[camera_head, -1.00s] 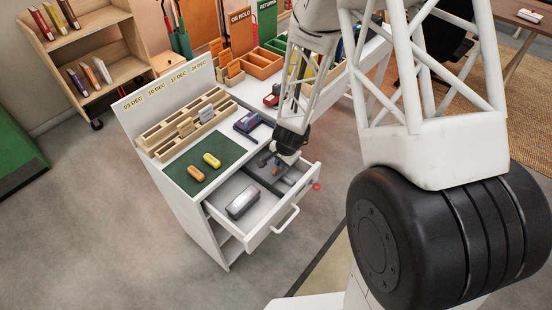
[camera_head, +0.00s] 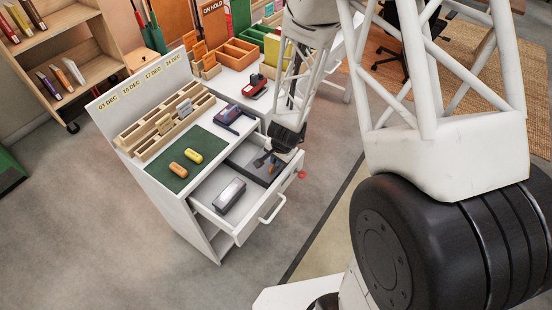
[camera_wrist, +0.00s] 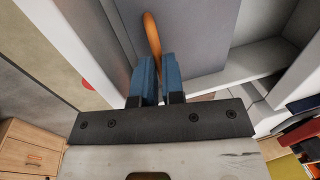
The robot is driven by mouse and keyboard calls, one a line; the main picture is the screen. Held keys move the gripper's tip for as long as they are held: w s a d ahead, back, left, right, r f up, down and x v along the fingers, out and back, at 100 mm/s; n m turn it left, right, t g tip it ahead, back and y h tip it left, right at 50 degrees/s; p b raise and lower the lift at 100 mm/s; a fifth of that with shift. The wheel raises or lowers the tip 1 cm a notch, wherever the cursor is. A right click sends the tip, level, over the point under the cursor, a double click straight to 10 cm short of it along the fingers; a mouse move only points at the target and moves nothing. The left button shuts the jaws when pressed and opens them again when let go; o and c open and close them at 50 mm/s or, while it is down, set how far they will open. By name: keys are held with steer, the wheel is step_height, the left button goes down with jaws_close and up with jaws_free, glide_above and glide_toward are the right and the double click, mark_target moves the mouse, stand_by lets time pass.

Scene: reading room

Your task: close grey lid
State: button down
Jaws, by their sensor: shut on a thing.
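The grey lid (camera_head: 246,153) is a dark flat panel at the far right part of the open white drawer (camera_head: 213,186). It also fills the upper middle of the wrist view (camera_wrist: 195,30). An orange handle (camera_wrist: 152,38) lies against it. My gripper (camera_head: 264,160) is down at the lid. In the wrist view, the blue fingers of my gripper (camera_wrist: 158,82) close around the near end of the orange handle. The fingers hide that end. My wrist covers part of the lid in the head view, so its tilt is hard to tell.
A grey box (camera_head: 229,195) lies in the drawer's left part. The drawer front has a white handle (camera_head: 273,209). On the cabinet top are a green mat (camera_head: 192,160) with orange and yellow pieces, a wooden rack (camera_head: 166,124) and a purple device (camera_head: 228,115).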

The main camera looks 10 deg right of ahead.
steer(key=c, duration=1.5)
jaws_free()
steer(key=shift+r, duration=0.15)
step_height(320, 180, up, 8)
steer(key=s+d, duration=0.1)
steer(key=shift+f, duration=0.25)
steer(key=s+d+r+n, duration=0.15)
steer(key=s+r, duration=0.25)
steer(key=r, duration=0.6)
steer(key=s+r+n, duration=0.3)
steer(key=s+r, duration=0.1)
steer(key=r, duration=0.6)
steer(key=s+d+r+n+h, duration=0.1)
steer(key=s+d+r+n, duration=0.1)
steer(key=s+r, duration=0.4)
steer(key=s+d+r+n+t, duration=0.1)
steer(key=s+d+r+n, duration=0.1)
steer(key=s+r, duration=0.5)
steer(key=s, duration=0.4)
steer(key=shift+r+h, duration=0.2)
steer(key=shift+h, duration=0.2)
